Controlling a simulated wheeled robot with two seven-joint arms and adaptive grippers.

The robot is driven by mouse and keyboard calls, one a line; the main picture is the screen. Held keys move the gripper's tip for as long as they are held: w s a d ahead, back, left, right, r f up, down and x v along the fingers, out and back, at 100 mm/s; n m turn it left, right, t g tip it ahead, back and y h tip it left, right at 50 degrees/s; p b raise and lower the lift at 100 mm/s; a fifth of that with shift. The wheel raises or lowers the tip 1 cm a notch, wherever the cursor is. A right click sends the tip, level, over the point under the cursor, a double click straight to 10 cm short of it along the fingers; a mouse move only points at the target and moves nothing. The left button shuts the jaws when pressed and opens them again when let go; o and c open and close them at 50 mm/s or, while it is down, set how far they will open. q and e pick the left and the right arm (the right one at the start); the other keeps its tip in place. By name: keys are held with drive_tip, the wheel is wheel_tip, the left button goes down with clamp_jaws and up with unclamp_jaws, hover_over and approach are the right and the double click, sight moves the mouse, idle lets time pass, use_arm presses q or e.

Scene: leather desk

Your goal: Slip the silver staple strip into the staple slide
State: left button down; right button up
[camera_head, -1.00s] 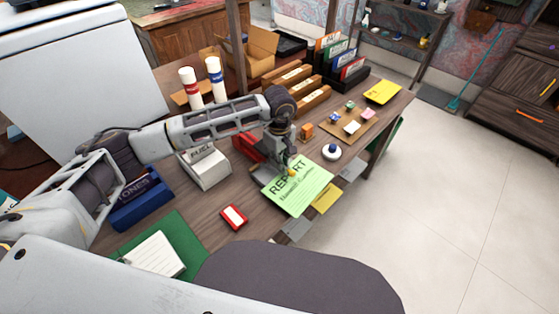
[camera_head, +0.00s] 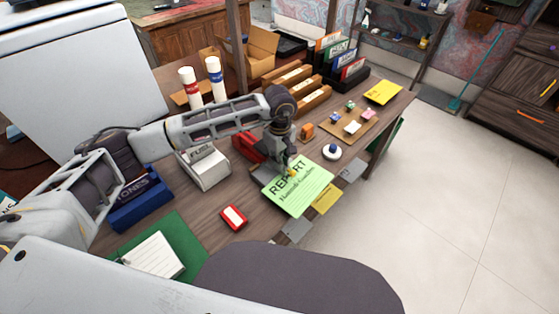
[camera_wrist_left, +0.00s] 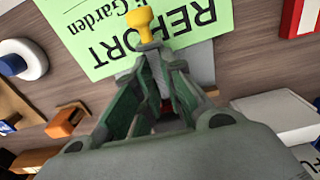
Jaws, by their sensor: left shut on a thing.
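My left gripper (camera_head: 285,172) is over the upper part of the green REPORT sheet (camera_head: 297,193). In the left wrist view its fingertips (camera_wrist_left: 149,50) are closed around the lower end of a small yellow knob-shaped piece (camera_wrist_left: 139,21), which stands out beyond them over the sheet. The yellow piece is tiny in the head view. A red stapler-like body (camera_head: 247,147) is beside the gripper on its left, partly hidden by it. A grey flat part (camera_head: 266,172) shows at the sheet's left edge. I cannot make out the silver staple strip or the staple slide's opening.
A red box (camera_head: 233,217) lies nearer me. A white round item with a blue top (camera_head: 331,151) and an orange block (camera_head: 306,131) are close on the right. Bare desk lies between red box and FUSE box.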

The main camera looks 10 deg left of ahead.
use_arm(q)
drive_tip(key=shift+b, duration=0.3)
use_arm(e)
drive_tip(key=shift+s+f, duration=0.3)
drive_tip(key=shift+f, duration=0.1)
idle(0.7)
